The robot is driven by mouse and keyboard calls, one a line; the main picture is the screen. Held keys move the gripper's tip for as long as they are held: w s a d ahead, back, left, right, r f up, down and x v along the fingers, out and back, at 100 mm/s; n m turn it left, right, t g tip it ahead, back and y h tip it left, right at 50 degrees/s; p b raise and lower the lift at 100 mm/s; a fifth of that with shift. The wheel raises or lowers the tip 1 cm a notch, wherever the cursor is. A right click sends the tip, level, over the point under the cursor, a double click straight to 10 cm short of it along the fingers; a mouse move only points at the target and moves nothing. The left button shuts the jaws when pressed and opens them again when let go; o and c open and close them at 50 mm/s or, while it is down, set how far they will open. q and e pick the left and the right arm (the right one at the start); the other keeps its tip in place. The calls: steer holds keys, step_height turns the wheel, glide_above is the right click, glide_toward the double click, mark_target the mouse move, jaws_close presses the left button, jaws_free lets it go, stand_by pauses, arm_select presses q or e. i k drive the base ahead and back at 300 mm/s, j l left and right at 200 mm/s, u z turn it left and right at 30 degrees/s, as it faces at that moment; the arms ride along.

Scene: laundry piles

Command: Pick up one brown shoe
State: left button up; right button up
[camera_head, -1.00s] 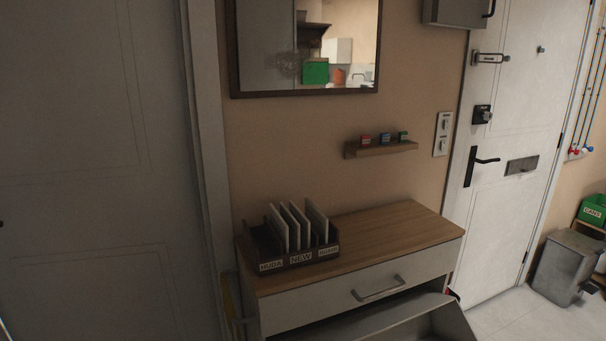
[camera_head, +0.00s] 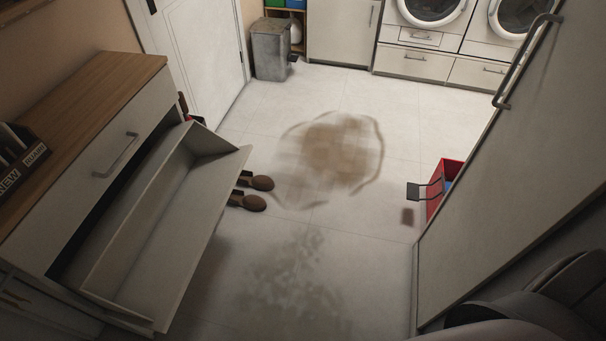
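Two brown shoes lie side by side on the tiled floor, just right of the open tilt-out drawer. The far brown shoe (camera_head: 262,183) and the near brown shoe (camera_head: 254,203) point their rounded ends to the right. Their left ends are partly hidden behind the drawer edge. Neither my left nor my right gripper shows in the head view. A dark grey rounded part at the bottom right looks like part of my own arm.
The cabinet's tilt-out drawer (camera_head: 165,235) hangs open and empty beside the shoes. A brown stain (camera_head: 338,150) and a grey patch (camera_head: 290,285) mark the floor. A red box (camera_head: 440,188) stands right, by a tall door (camera_head: 500,190). A metal bin (camera_head: 271,52) stands at the back.

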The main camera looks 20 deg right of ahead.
mark_target(263, 183)
steer(key=z, duration=0.2)
steer(key=u, duration=0.7)
steer(key=i+l+u, duration=0.3)
steer(key=l, duration=0.15)
steer(key=l+u, duration=0.3)
steer(key=l, duration=0.15)
steer(key=i+l+u, duration=0.1)
steer(key=l+u, duration=0.2)
steer(key=l, duration=0.25)
steer(key=l+u, duration=0.3)
steer(key=l, duration=0.2)
steer(key=l+u, duration=0.1)
steer(key=l, duration=1.9)
